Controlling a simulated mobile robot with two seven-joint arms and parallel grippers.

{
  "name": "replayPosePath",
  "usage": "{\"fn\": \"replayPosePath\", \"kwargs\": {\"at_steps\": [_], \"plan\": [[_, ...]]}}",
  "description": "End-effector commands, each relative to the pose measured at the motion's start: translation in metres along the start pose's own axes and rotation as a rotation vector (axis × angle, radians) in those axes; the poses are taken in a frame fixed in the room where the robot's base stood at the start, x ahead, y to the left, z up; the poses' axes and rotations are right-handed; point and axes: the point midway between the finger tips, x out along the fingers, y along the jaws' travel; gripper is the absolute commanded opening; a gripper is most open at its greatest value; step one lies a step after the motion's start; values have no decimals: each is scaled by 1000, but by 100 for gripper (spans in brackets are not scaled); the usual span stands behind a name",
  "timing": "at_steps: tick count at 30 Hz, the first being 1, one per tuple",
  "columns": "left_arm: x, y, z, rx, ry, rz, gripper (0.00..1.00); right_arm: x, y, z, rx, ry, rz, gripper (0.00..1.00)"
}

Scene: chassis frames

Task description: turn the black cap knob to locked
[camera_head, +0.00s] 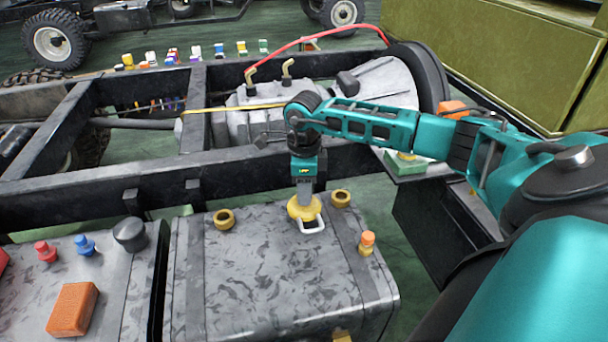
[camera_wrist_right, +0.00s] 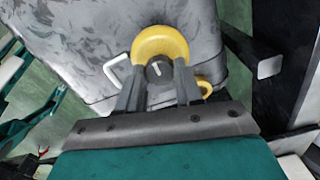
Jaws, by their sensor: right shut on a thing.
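The black cap knob (camera_wrist_right: 158,71) is a dark round knob with a short white line on top. It sits in the middle of a yellow round collar (camera_wrist_right: 160,43), which also shows on top of the grey tank in the head view (camera_head: 304,208). My right gripper (camera_wrist_right: 157,83) points down at it, with one finger on each side, shut on the knob. In the head view the right gripper (camera_head: 304,194) hides most of the knob. A white loop handle (camera_head: 313,227) sticks out beside the collar. My left gripper is in neither view.
The grey tank (camera_head: 250,270) also carries two brass rings (camera_head: 224,219) (camera_head: 341,197) and an orange-topped fitting (camera_head: 367,242). A grey box at the left bears a black cap (camera_head: 130,234) and an orange block (camera_head: 72,309). The dark chassis rail (camera_head: 100,195) runs behind.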

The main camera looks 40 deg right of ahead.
Motion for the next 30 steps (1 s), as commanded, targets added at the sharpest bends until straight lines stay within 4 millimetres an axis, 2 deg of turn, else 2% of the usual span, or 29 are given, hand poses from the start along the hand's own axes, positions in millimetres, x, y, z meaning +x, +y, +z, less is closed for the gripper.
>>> {"fn": "replayPosePath", "kwargs": {"at_steps": [8,9,17,25,30], "plan": [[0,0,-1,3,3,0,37,0,-1,0,4,1,-1,5],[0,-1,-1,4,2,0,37,0,-1,0,4,1,-1,36],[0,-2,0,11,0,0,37,0,0,0,2,0,0,61],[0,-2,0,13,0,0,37,-2,0,0,1,-1,0,61],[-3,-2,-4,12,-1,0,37,-24,-1,1,-1,-4,-3,61]]}}
